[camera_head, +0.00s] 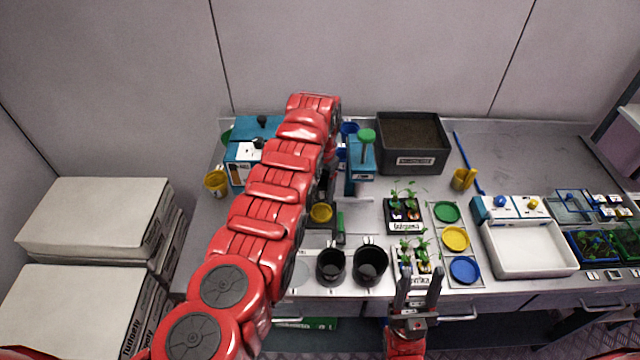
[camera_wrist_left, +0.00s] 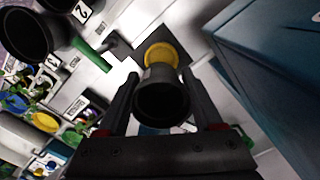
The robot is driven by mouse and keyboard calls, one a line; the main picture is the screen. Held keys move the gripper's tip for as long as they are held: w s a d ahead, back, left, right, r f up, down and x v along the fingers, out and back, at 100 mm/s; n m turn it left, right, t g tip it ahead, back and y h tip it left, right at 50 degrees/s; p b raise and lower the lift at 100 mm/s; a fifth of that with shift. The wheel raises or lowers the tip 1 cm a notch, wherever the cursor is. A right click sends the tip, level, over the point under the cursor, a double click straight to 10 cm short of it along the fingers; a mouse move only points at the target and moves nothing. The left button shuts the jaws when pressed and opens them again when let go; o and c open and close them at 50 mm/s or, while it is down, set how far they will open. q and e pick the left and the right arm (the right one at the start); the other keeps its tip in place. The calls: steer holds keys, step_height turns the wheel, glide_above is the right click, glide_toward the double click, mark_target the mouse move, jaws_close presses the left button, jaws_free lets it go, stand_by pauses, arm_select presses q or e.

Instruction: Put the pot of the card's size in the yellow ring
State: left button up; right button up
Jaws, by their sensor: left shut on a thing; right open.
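My left gripper (camera_wrist_left: 159,82) is shut on a small black pot (camera_wrist_left: 162,104); my arm mostly hides both in the head view. A yellow round piece (camera_wrist_left: 161,55) lies just beyond the held pot and also shows in the head view (camera_head: 320,213). Two more black pots (camera_head: 331,266) (camera_head: 369,265) stand near the front edge. A white card marked 2 (camera_wrist_left: 82,12) shows in the left wrist view. My right gripper (camera_head: 420,284) is open and empty at the front edge.
Planted trays (camera_head: 405,228) (camera_head: 414,282) stand beside the ring rack. A soil bin (camera_head: 411,158) is at the back, a white basin (camera_head: 529,247) at the right. A blue box (camera_head: 245,152) and yellow cup (camera_head: 216,183) are at the left.

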arm_select(q)
steer(key=f+b, duration=0.5)
steer(key=f, duration=0.2)
steer(key=shift+w+f+b, duration=0.2)
steer(key=shift+b, duration=0.1)
steer(key=shift+r, duration=0.1)
steer(key=shift+s+p, duration=0.1)
steer(key=shift+p, duration=0.6)
steer(key=shift+f+b, duration=0.55)
